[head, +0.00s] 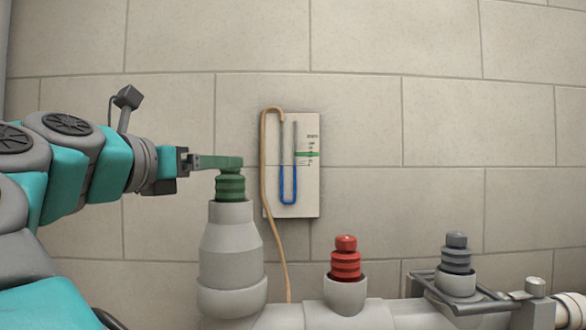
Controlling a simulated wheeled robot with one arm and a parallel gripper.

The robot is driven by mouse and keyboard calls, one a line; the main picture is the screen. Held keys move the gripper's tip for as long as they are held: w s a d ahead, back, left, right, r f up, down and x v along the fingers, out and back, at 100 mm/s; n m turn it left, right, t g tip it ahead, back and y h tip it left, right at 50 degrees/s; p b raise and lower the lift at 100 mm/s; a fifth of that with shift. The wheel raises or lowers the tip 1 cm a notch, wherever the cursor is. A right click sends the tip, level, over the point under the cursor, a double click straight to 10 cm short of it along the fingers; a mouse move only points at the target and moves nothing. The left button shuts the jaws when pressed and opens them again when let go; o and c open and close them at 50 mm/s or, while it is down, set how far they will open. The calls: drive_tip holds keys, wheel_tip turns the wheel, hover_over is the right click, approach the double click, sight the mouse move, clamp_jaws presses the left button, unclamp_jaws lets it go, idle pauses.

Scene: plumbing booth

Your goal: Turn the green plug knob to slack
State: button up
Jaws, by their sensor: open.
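The green plug (230,187) sits upright in the top of a tall grey pipe fitting (231,245), left of the middle in the head view. My gripper (222,161) reaches in level from the left, with its fingers at the height of the plug's top knob. The near finger covers most of the knob. The jaws are open; the far finger is hidden, and I cannot tell whether either finger touches the knob.
A U-tube gauge (302,190) with blue liquid hangs on the tiled wall, joined to a tan hose (264,165) close behind the plug. A red plug (346,262) and a grey plug (457,255), in a metal bracket (425,275), stand lower to the right. Space above is clear.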

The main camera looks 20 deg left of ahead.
drive_tip(key=p+x, duration=0.1)
drive_tip(key=x, duration=0.6)
drive_tip(key=shift+w, duration=0.45)
drive_tip(key=shift+f, duration=0.1)
clamp_jaws()
